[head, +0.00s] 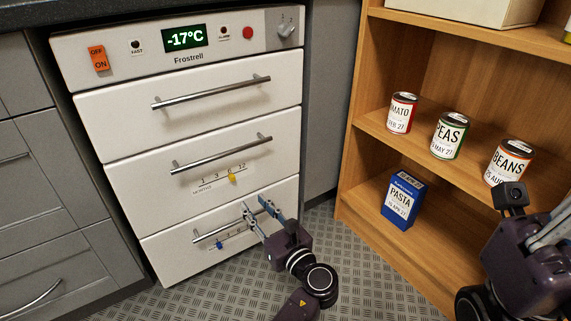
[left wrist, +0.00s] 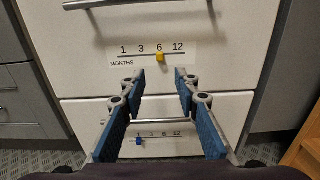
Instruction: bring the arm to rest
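My left gripper (head: 255,207) is open and empty in front of the freezer's bottom drawer (head: 165,258). In the left wrist view its two blue-padded fingers (left wrist: 160,80) stand wide apart. The bottom drawer's bar handle (left wrist: 160,120) shows between them, its ends partly covered by the fingers. I cannot tell whether the fingers touch the drawer or the handle. My right arm and gripper (head: 545,232) are at the right edge of the head view, partly cut off, in front of the shelf. The state of its fingers does not show clearly.
The white freezer (head: 115,118) has all drawers shut; its display (head: 184,38) reads -17°C. A wooden shelf (head: 352,192) at the right holds tomato (head: 401,113), peas (head: 449,135) and beans (head: 508,162) cans and a blue pasta box (head: 404,200). Grey floor (head: 345,265) lies clear between.

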